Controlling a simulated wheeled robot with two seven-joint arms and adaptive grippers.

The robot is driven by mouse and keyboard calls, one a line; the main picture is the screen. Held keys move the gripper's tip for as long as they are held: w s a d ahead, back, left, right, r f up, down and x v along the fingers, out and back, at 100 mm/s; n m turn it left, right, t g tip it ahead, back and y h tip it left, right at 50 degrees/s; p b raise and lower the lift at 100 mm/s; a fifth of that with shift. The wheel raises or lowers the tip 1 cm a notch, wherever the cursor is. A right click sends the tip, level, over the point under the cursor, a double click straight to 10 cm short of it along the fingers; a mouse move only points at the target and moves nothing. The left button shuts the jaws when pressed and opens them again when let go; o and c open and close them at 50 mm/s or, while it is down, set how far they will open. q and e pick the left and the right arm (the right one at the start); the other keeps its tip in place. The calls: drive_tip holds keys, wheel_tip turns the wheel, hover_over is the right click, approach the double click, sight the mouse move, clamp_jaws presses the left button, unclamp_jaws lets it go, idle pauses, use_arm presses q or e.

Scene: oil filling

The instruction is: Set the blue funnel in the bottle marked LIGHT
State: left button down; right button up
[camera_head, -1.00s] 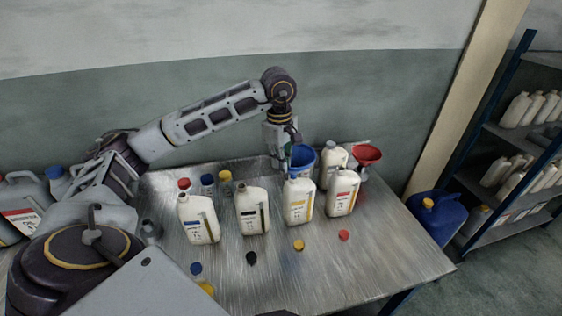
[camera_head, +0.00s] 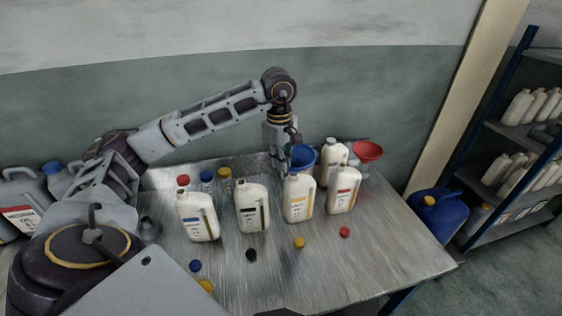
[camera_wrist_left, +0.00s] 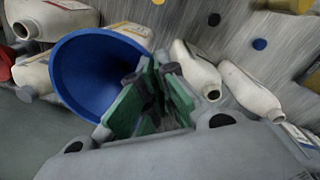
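The blue funnel (camera_head: 304,158) is at the neck of the yellow-striped white bottle (camera_head: 298,200), the third from the left in the front row. Its spout is hidden, so I cannot tell how deep it sits. My left gripper (camera_head: 286,163) is at the funnel's left side. In the left wrist view the funnel (camera_wrist_left: 85,75) gapes beside the green-padded fingers (camera_wrist_left: 150,78). The bottle labels are too small to read, so I cannot tell which says LIGHT. My right gripper is not in view.
Front-row bottles with blue (camera_head: 198,216), black (camera_head: 252,207) and red (camera_head: 343,190) marks stand close by. Another white bottle (camera_head: 334,155) and a red funnel (camera_head: 367,151) stand behind. Loose caps, including a yellow one (camera_head: 299,242), lie in front on the metal table (camera_head: 350,270).

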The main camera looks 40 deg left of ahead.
use_arm(q)
drive_tip(key=c, duration=1.6)
unclamp_jaws()
drive_tip(key=shift+o, duration=0.2)
drive_tip(key=shift+r, duration=0.15)
wheel_tip(320, 180, up, 12)
drive_tip(key=shift+s+f, duration=0.2)
drive_tip(key=shift+s, duration=0.05)
